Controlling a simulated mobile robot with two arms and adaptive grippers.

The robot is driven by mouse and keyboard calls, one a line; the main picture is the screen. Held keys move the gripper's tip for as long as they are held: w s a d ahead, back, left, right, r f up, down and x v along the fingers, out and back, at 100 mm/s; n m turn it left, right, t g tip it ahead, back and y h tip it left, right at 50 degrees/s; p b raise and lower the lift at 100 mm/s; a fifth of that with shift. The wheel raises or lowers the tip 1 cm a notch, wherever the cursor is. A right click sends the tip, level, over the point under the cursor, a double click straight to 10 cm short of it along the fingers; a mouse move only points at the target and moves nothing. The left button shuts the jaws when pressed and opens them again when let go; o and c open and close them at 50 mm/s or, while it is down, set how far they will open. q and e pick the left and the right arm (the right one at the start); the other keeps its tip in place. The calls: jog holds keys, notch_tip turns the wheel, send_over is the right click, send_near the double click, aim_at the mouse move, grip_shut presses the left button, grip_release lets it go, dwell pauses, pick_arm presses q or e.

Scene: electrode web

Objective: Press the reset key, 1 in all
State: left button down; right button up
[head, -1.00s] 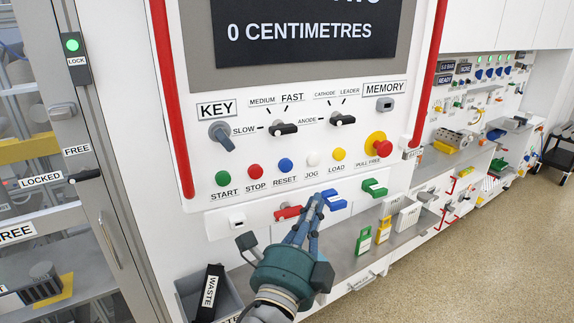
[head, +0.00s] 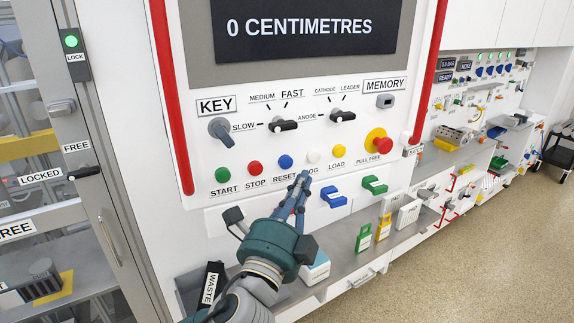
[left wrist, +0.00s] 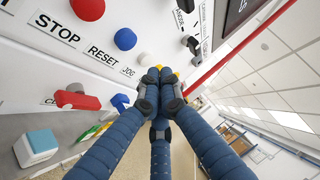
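The reset key is a round blue button (head: 286,162) on the white panel, above the label RESET. It also shows in the left wrist view (left wrist: 125,39). My left gripper (head: 304,178) is in front of the panel, its fingertips just below and right of the blue button, near the JOG label. In the left wrist view its blue fingers (left wrist: 160,78) are drawn together at the tips with nothing between them, close to the white JOG button (left wrist: 146,60). I cannot tell whether the tips touch the panel. My right gripper is not in view.
A green START button (head: 223,175) and a red STOP button (head: 255,168) stand left of the blue one. A yellow LOAD button (head: 339,151) and a red pull-free knob (head: 380,142) stand right. Below are blue (head: 333,197) and green (head: 375,185) clips and a shelf.

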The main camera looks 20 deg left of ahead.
aim_at(286, 162)
pick_arm(q)
jog(key=shift+w+a, duration=1.5)
jog(key=shift+w, duration=0.05)
dwell(0.4)
jog(key=shift+w+a, duration=0.3)
jog(key=shift+w+a, duration=0.35)
dwell(0.8)
jog(key=shift+s+d, duration=0.6)
jog(key=shift+s, duration=0.05)
